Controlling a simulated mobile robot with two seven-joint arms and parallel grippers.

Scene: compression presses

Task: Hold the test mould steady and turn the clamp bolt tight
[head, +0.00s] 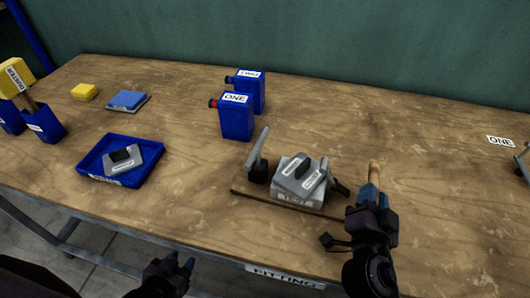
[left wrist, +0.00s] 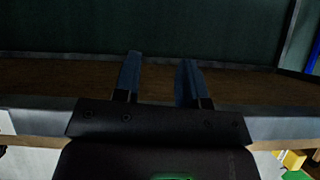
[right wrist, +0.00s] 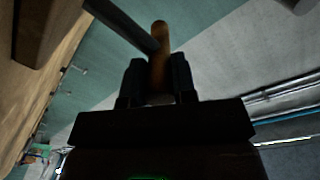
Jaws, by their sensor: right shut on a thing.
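The grey test mould (head: 298,198) sits on a brown board (head: 245,188), with a labelled plate and a dark knob on top. A grey lever (head: 258,149) stands tilted at its left; a dark rod (head: 341,188) sticks out at its right. My right gripper (head: 371,196) is right of the mould, shut on a wooden handle (head: 374,171). The right wrist view shows this handle (right wrist: 159,50) between the fingers, a dark bar meeting it. Whether it joins the clamp bolt is unclear. My left gripper (head: 183,263) is open and empty at the front edge, apart from the mould; its spread fingers show in the left wrist view (left wrist: 158,78).
A blue tray (head: 90,162) holding a grey plate lies left of the mould. Blue containers labelled ONE (head: 236,122) and TWO (head: 258,92) stand behind. A blue pad (head: 128,99), a yellow block (head: 84,91) and a duster (head: 18,78) are far left. Table between tray and mould is clear.

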